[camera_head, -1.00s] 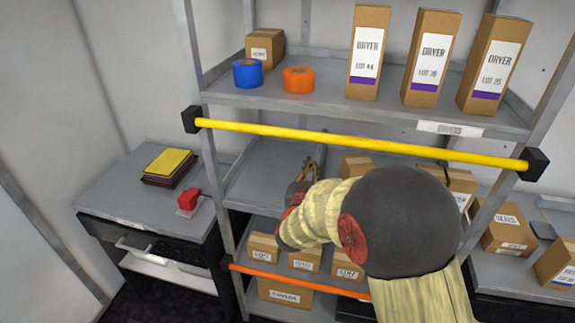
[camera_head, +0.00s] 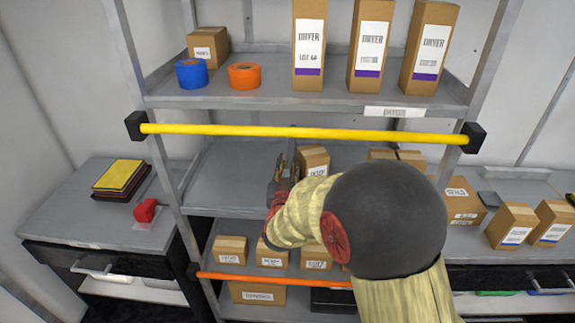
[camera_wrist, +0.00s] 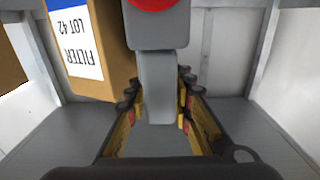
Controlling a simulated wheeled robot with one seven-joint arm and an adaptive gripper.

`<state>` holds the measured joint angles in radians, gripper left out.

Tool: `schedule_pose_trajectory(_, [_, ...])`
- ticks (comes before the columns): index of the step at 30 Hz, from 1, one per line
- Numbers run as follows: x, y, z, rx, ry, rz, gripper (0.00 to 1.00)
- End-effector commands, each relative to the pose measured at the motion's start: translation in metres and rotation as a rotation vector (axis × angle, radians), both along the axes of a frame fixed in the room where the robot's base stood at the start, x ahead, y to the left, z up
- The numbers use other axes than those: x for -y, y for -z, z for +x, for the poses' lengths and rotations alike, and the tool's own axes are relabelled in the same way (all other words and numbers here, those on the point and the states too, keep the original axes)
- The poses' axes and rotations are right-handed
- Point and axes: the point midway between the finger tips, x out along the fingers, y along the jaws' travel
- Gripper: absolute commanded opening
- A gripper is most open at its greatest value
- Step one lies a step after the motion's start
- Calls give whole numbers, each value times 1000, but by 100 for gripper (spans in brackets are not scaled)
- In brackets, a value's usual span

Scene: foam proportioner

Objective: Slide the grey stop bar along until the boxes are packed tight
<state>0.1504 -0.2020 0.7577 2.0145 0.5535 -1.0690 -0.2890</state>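The grey stop bar (camera_wrist: 160,80) stands upright in the middle of the wrist view, with a red part at its top. My gripper (camera_wrist: 161,100) has one finger on each side of it and appears closed on it, though contact at the pads is hard to see. A brown box (camera_wrist: 105,40) labelled FILTER LOT 42 stands just left of the bar, with little or no gap visible. In the head view my gripper (camera_head: 285,168) is at the middle shelf, directly left of a brown box (camera_head: 314,160). My arm hides much of the row of boxes.
The middle shelf (camera_head: 225,175) is bare left of my gripper. A yellow rail (camera_head: 300,132) crosses in front above it, and an orange rail (camera_head: 270,280) below. Several DRYER boxes (camera_head: 371,45) and two tape rolls (camera_head: 243,75) stand on the upper shelf.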

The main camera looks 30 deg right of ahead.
Motion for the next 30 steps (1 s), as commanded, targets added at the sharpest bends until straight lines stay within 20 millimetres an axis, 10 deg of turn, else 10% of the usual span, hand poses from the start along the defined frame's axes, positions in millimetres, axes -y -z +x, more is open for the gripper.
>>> schedule_pose_trajectory(17, [-3, -1, -2, 2, -2, 0, 36])
schedule_pose_trajectory(30, [-49, -1, -64, 2, -5, 0, 36])
